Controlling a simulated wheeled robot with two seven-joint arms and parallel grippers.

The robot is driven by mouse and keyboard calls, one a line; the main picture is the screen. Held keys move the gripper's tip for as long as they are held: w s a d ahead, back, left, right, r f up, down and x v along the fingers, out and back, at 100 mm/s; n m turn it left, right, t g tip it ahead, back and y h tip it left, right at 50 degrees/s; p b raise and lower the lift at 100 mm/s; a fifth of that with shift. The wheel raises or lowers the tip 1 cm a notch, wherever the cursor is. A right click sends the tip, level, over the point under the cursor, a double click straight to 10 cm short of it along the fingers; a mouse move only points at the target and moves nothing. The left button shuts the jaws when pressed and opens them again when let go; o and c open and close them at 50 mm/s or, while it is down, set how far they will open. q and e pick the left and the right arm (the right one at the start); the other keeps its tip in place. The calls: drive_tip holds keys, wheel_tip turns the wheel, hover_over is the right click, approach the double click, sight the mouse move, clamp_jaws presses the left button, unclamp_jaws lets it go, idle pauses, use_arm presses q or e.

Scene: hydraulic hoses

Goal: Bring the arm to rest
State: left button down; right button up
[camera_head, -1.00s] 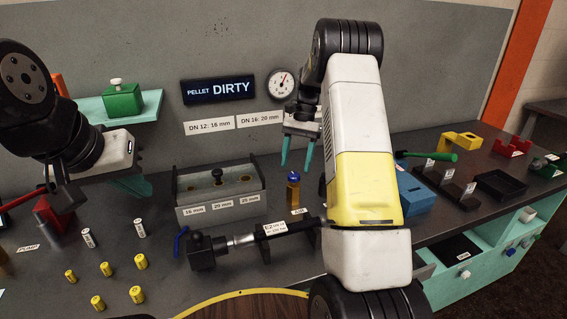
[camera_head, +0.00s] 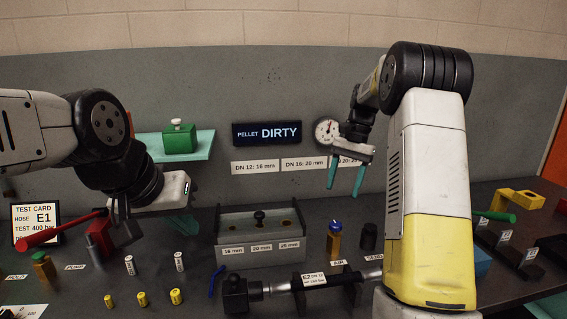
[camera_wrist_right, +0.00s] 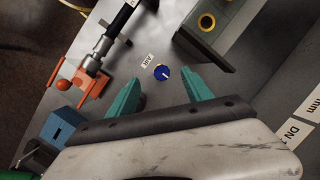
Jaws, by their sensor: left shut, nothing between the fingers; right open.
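My right gripper (camera_head: 347,177) has teal fingers spread apart and empty. It hangs above the bench in front of the back panel, just below the gauge. In the right wrist view its two fingers (camera_wrist_right: 164,95) point toward the bench, with the blue-topped air fitting (camera_wrist_right: 162,72) seen between and beyond them. My left gripper (camera_head: 188,224) is at the left, over the bench near the red-handled pump (camera_head: 98,238). Its teal fingers show only partly behind its white housing, and they look close together with nothing held.
A hose (camera_head: 318,280) lies in a holder at the front, its dark block end left. Behind it stand a grey box (camera_head: 260,255) with labelled holes and the air fitting (camera_head: 333,240). A green box (camera_head: 179,138) sits on a teal shelf. Yellow and white cylinders stand at the left.

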drive_tip(key=s+a+r+n+t, duration=0.2)
drive_tip(key=s+r, duration=0.4)
drive_tip(key=s+a+n+t, duration=0.2)
drive_tip(key=s+t, duration=0.1)
drive_tip(key=s, duration=0.7)
drive_tip(key=s+a+r+n+t, duration=0.1)
drive_tip(key=s+a+n+t, duration=0.2)
drive_tip(key=s, duration=0.8)
drive_tip(key=shift+a, duration=0.15)
drive_tip(key=shift+s+r, duration=0.1)
idle(5.0)
